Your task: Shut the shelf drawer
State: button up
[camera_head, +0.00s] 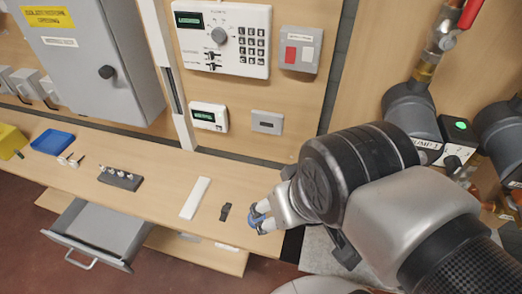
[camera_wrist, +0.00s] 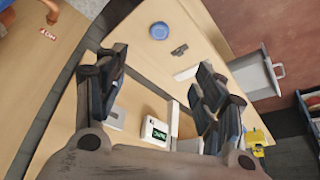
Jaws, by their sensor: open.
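The shelf drawer (camera_head: 95,232) is a light grey box under the wooden shelf at lower left. It stands pulled out, looks empty, and has a bar handle (camera_head: 82,262) on its front. In the wrist view the drawer (camera_wrist: 252,78) is at the right, with its handle (camera_wrist: 280,71) at its outer side. My gripper (camera_head: 260,216) is over the right part of the shelf, well to the right of the drawer and apart from it. In the wrist view my gripper (camera_wrist: 160,88) has its fingers spread wide with nothing between them.
The shelf (camera_head: 150,178) carries a blue tray (camera_head: 52,142), a dark block with pegs (camera_head: 120,179), a white strip (camera_head: 195,198) and a dark clip (camera_head: 225,212). A round blue item (camera_wrist: 159,31) lies near the clip. Pipes and pumps (camera_head: 412,108) crowd the right. Floor before the drawer looks clear.

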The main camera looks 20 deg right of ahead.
aim_at(115, 238)
jog(key=u, duration=1.6)
jog(key=i+j+z, duration=0.2)
jog(key=j, duration=0.2)
jog(key=i+j+z, duration=0.2)
jog(key=i+j, duration=0.1)
jog(key=j, duration=0.1)
